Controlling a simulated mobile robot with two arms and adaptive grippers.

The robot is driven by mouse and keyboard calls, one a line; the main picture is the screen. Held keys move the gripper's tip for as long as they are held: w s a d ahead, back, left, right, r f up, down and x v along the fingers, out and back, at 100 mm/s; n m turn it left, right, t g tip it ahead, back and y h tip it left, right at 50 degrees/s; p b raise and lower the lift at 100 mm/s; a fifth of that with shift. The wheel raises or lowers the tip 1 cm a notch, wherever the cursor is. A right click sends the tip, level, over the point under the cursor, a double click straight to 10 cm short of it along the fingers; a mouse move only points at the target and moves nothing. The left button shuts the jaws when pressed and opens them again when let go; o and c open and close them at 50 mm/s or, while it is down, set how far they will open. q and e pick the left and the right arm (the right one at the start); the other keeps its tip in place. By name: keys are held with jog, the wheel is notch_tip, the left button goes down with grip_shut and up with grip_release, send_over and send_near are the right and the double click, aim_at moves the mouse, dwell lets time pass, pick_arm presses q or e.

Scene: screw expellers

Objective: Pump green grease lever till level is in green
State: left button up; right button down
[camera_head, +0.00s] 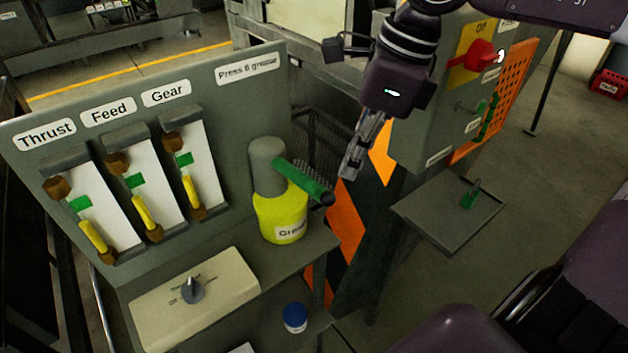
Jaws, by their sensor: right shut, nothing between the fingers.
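The green grease lever (299,179) sticks out from the grey pump head (268,165) and slopes down to the right to a dark round end. The head tops a yellow grease container (281,217) on a grey shelf. Left of it, the Thrust gauge (93,212), Feed gauge (142,192) and Gear gauge (186,172) each have a green mark. In each, the yellow column ends below the green mark. My right gripper (347,172) is shut and empty, pointing down just right of the lever's end; whether it touches cannot be told. My left gripper is not in view.
A cream switch box with a knob (192,290) stands in front of the gauges, and a blue-lidded jar (295,318) sits lower right. A control cabinet with a red switch (478,56) and an orange-and-black striped panel (345,218) stand right. A small grey tray (440,225) juts out there.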

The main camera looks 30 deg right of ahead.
jog(key=v, duration=0.6)
jog(key=shift+r, duration=0.4)
jog(key=shift+s+d+f, duration=0.1)
jog(key=shift+s+d, duration=0.05)
